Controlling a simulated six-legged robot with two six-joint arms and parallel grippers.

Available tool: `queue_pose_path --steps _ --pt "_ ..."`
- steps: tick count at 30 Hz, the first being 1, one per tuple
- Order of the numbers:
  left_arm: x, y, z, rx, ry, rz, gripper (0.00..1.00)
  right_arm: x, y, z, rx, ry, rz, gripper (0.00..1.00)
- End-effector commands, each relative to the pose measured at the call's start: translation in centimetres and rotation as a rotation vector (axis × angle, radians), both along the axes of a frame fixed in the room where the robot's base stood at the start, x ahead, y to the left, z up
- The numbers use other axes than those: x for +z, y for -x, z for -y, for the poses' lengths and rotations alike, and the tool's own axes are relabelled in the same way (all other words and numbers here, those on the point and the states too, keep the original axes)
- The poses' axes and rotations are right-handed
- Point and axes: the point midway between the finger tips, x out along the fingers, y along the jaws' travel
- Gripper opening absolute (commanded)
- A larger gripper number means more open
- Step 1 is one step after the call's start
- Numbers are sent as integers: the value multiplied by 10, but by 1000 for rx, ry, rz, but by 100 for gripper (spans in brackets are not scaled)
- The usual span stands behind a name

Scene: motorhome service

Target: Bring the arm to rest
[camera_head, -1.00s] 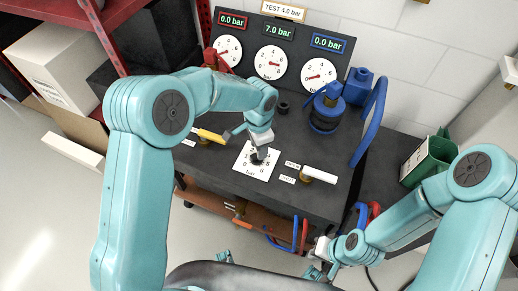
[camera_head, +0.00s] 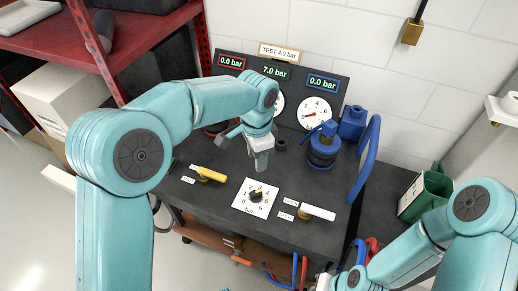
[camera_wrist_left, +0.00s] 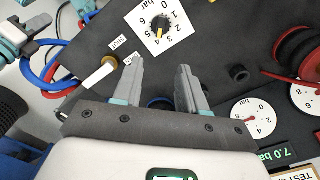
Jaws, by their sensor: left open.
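My left arm comes in from the left in the head view and bends down over the bench.
The dark bench (camera_head: 225,215) carries a yellow-handled valve (camera_head: 211,174), a white-handled valve (camera_head: 317,212) and a blue regulator (camera_head: 323,148). A gauge panel (camera_head: 343,92) reads 0.0, 7.0 and 0.0 bar. A red shelf (camera_head: 40,40) stands left, a green box (camera_head: 428,190) right.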

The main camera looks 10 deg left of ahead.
Motion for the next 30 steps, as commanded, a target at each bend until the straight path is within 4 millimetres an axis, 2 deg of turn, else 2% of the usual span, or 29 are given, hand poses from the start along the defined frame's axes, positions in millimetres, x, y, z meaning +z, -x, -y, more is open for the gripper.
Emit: queue_pose_path --steps 7,8,11,14,15,19,21,24,27,30 --pt "-4 1 0 8 6 -5 42 2 0 0 0 0 0 0" --pt "-8 3 0 18 13 -9 42 5 0 0 0 0 0 0" --pt "-40 16 0 94 69 -37 42 19 0 0 0 0 0 0" --pt "-89 49 0 257 164 -84 42 41 0 0 0 0 0 0" --pt "-107 68 0 346 204 -102 42 50 0 0 0 0 0 0" --pt "-147 135 -5 661 299 -152 42 75 0 0 0 0 0 0" --pt "-156 169 -9 819 321 -168 42 85 0 0 0 0 0 0" --pt "-160 207 -16 996 331 -175 42 95 0 0 0 0 0 0" --pt "-160 229 -21 1103 329 -173 42 99 0 0 0 0 0 0" --pt "-160 237 -23 1145 328 -168 42 100 0 0 0 0 0 0"
